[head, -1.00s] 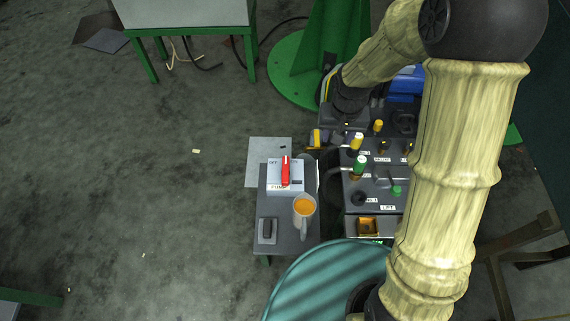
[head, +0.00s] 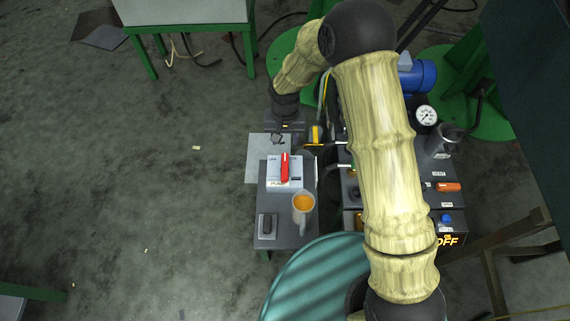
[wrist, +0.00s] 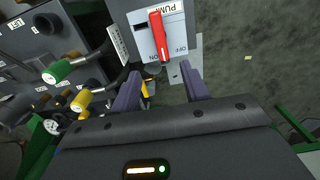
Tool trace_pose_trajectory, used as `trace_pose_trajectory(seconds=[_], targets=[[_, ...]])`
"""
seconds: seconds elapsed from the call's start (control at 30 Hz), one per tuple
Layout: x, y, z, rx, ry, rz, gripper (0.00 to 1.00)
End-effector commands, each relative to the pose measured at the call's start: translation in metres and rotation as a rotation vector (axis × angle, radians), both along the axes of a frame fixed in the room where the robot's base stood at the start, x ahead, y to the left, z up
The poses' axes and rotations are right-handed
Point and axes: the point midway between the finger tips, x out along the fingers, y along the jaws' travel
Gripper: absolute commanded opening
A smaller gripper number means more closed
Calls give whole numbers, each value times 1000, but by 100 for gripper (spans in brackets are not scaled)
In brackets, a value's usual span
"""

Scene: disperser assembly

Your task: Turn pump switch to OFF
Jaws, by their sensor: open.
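The pump switch is a red lever (head: 285,168) on a white panel (head: 297,172) marked PUMP. In the head view it stands nearly upright, with OFF to its left and its tip close to the ON side. The lever (wrist: 159,38) also shows in the wrist view, where its lower end lies by the ON label and apart from OFF. My gripper (head: 278,138) is just beyond the panel in the head view. In the wrist view my gripper (wrist: 160,80) has its two fingers spread and empty, with the lever beyond them, apart from both.
An orange-filled mug (head: 303,205) and a dark rocker-like block (head: 267,226) share the small grey table (head: 285,238). A control console (wrist: 40,75) with green and yellow knobs stands beside it.

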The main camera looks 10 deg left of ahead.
Motion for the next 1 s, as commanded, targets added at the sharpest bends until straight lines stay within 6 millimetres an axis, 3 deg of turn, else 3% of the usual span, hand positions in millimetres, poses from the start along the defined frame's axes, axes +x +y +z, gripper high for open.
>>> trace_pose_trajectory(seconds=[0.7,1.0], targets=[[-1,-1,-127,-2,3,1,45],[0,-1,-161,-1,0,0,45]])
